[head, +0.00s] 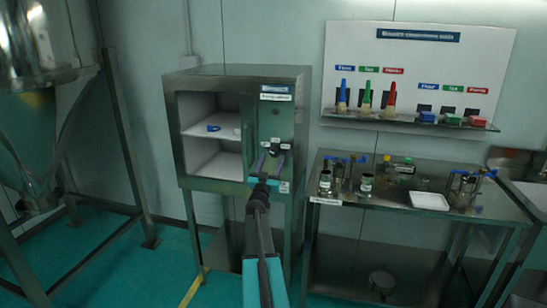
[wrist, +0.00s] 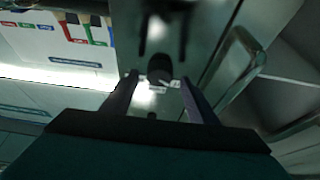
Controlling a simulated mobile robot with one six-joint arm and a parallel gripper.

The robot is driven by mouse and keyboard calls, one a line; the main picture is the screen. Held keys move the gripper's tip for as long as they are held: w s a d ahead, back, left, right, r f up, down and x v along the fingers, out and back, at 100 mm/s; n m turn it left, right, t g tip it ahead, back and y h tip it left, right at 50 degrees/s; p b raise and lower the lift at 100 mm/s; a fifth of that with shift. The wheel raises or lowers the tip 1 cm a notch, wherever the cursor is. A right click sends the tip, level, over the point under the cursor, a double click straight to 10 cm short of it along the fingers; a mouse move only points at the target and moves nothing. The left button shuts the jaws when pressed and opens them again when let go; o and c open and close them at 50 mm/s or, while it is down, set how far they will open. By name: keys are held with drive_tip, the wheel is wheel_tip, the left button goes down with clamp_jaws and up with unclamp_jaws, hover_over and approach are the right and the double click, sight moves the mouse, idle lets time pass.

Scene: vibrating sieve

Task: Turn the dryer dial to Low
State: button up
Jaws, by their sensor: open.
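The dryer (head: 235,72) is a grey metal cabinet with a glazed compartment at left and a control panel at right. Its dark round dial (head: 274,147) is on that panel; the setting it points to is too small to read. My gripper (head: 271,161) is in front of the panel, just below the dial, with its two fingers apart. In the wrist view the dark dial (wrist: 160,67) shows between and slightly beyond the fingertips of my gripper (wrist: 159,78). Nothing is held, and I cannot tell whether a finger touches the dial.
Inside the dryer, a blue item (head: 214,128) lies on a white shelf. A steel table (head: 390,203) with bottles, stands and a white tray (head: 430,201) stands at right, below a wall rack (head: 410,122) of brushes and coloured boxes. A metal hopper (head: 30,130) stands at left.

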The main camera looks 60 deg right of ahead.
drive_tip(key=shift+x, duration=0.95)
drive_tip(key=c, duration=0.9)
drive_tip(key=shift+d, duration=0.15)
drive_tip(key=shift+c, duration=0.7)
